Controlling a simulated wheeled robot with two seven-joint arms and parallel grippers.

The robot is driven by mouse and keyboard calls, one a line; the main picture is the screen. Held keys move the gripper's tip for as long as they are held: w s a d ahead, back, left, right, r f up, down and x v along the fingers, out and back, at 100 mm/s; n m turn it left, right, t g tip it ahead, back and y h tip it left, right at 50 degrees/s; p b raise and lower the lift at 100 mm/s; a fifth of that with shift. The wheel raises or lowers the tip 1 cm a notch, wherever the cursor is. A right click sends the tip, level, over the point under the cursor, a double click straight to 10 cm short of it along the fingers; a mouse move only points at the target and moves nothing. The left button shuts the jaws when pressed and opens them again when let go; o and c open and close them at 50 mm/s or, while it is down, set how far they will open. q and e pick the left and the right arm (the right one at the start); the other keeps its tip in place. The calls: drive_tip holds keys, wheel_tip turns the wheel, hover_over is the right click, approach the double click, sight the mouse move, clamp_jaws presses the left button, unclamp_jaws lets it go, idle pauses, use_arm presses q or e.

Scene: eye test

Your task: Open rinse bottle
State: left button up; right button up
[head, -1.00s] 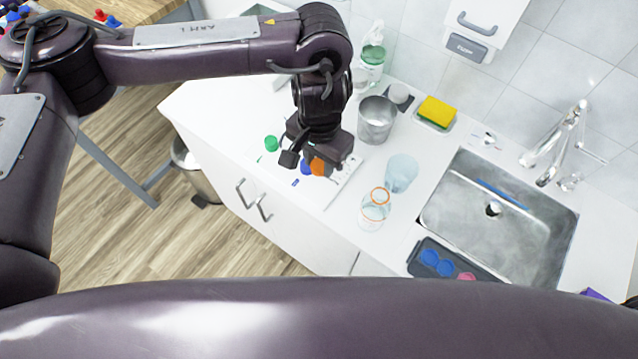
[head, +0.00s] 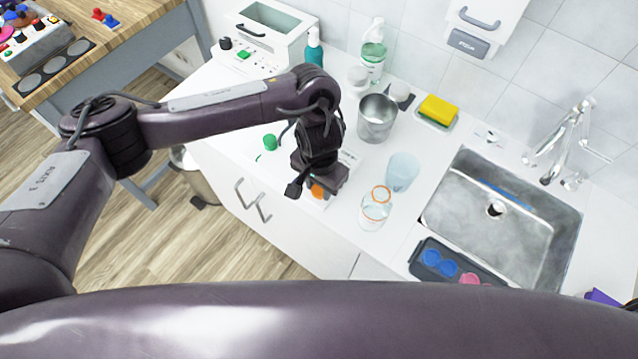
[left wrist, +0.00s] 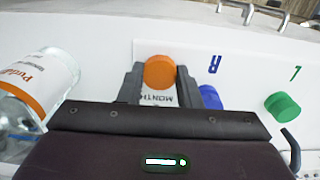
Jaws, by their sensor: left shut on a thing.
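My left gripper (head: 312,190) is shut on an orange cap (left wrist: 160,72), which sits between its fingertips in the left wrist view. In the head view the orange cap (head: 317,191) shows just beneath the jaws. I cannot tell how high it is above the counter. A clear bottle with an orange ring at its neck (head: 376,208) stands upright to the right of the gripper, apart from it. In the left wrist view the bottle (left wrist: 36,88) shows an orange-striped label. My right gripper is not in view.
A green cap (left wrist: 282,106) and a partly hidden blue cap (left wrist: 208,97) lie near the gripper. A frosted cup (head: 402,171) and a metal beaker (head: 377,119) stand behind the bottle. A sink (head: 460,215) and a dark tray (head: 415,266) are to the right.

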sight(319, 190)
use_arm(q)
drive_tip(key=shift+f, duration=0.15)
drive_tip(key=o, duration=1)
drive_tip(key=shift+o, duration=0.4)
wheel_tip(319, 190, up, 12)
drive_tip(key=shift+r+p, duration=0.2)
drive_tip(key=shift+p, duration=0.25)
